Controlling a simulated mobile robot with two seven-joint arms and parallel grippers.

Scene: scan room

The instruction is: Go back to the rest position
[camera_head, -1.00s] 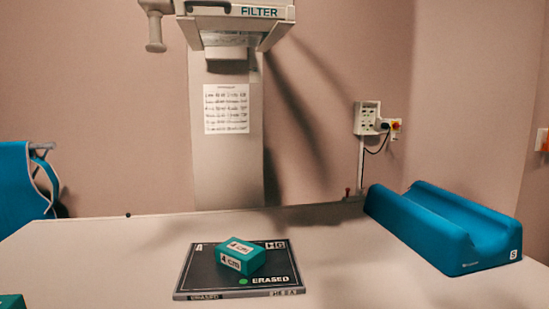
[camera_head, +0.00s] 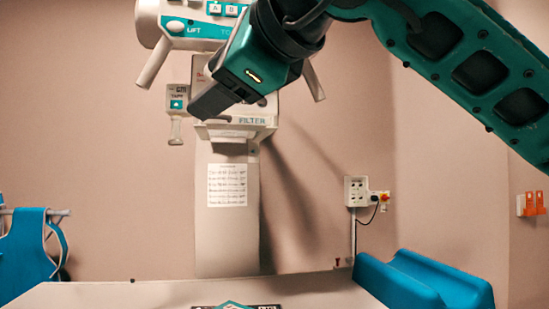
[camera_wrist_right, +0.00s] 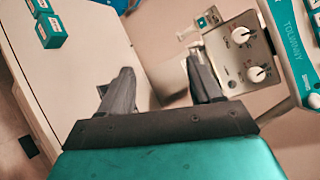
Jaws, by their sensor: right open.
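My right gripper (camera_head: 205,105) is in the upper middle of the head view, raised in front of the machine head, with its arm coming in from the upper right. In the right wrist view its two dark fingers (camera_wrist_right: 160,72) stand apart with nothing held between them. My left gripper is not in view.
The machine head (camera_head: 190,28) is partly hidden behind my right gripper; its knob panel (camera_wrist_right: 242,50) shows in the wrist view. A table (camera_head: 90,293) bears a blue cradle (camera_head: 400,285) and a black plate (camera_head: 268,307). Teal blocks (camera_wrist_right: 50,32) sit on the table.

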